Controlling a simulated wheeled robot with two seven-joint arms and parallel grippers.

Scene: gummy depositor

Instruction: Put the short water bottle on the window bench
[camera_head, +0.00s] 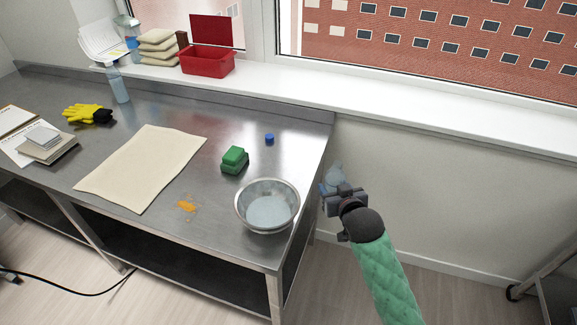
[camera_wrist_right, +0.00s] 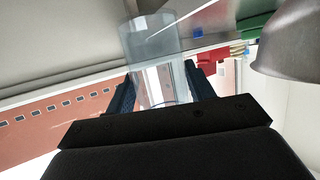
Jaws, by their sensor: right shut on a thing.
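My right gripper (camera_head: 335,192) is shut on a clear bluish bottle, which I take for the short water bottle (camera_head: 335,175). It is held just off the right end of the metal table, below the level of the window bench (camera_head: 420,108). In the right wrist view the see-through bottle (camera_wrist_right: 150,45) stands between the two dark fingers (camera_wrist_right: 160,92). The gripper hides part of the bottle in the head view. The window bench is a long white sill under the window. My left gripper is not in view.
The metal table (camera_head: 225,125) holds a steel bowl (camera_head: 267,228), green sponges (camera_head: 234,160), a blue cap (camera_head: 269,138), a beige cloth (camera_head: 142,168) and a taller clear bottle (camera_head: 118,86). A red box (camera_head: 207,62) and folded cloths (camera_head: 158,45) occupy the sill's left; its right is clear.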

